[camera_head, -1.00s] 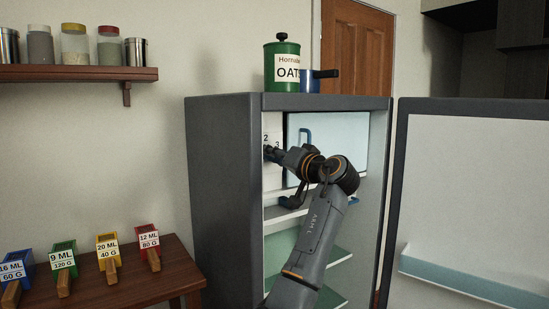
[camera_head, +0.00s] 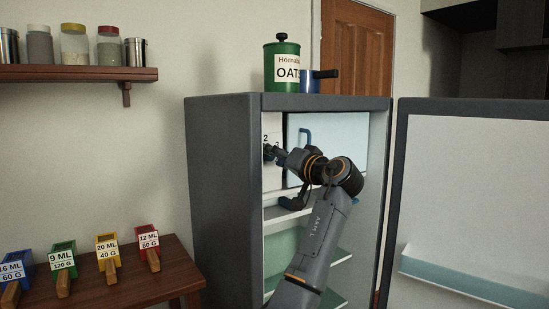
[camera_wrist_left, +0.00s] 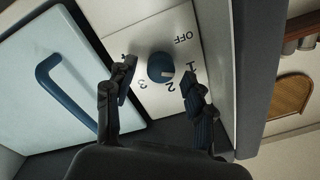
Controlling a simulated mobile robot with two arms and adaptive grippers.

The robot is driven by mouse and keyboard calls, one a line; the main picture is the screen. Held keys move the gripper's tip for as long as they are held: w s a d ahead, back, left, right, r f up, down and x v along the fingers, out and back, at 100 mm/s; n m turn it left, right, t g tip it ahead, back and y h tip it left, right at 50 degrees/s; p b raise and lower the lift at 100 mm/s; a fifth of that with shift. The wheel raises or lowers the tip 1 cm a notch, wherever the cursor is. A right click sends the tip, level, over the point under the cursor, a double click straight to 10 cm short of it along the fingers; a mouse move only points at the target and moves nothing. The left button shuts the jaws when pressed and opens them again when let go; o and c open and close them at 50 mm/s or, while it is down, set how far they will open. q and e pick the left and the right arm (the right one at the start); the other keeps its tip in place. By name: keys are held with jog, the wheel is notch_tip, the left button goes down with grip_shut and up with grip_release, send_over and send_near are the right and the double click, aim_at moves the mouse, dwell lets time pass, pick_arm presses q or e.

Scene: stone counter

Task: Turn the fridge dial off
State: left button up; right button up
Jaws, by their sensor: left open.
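The open grey fridge (camera_head: 225,180) stands in the middle of the head view. Its dial (camera_wrist_left: 160,67) is a round dark blue knob on a white panel (camera_wrist_left: 150,30) marked OFF, 1, 2, 3 and 4. The knob's white mark points between the 1 and the 2, as far as I can tell. My left gripper (camera_head: 272,153) is inside the fridge at the panel. In the left wrist view its open fingers stand on either side of the dial, with gaps to it. In the head view the gripper hides the dial. My right gripper is not in view.
A blue-handled inner door (camera_head: 340,135) is beside the panel, with shelves (camera_head: 345,257) below. The fridge door (camera_head: 470,190) stands open at right. A green oats canister (camera_head: 282,65) and blue mug (camera_head: 311,82) are on top. Labelled scoops (camera_head: 107,250) lie on a wooden table.

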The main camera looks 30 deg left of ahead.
pick_arm(q)
jog(key=v, duration=1.1)
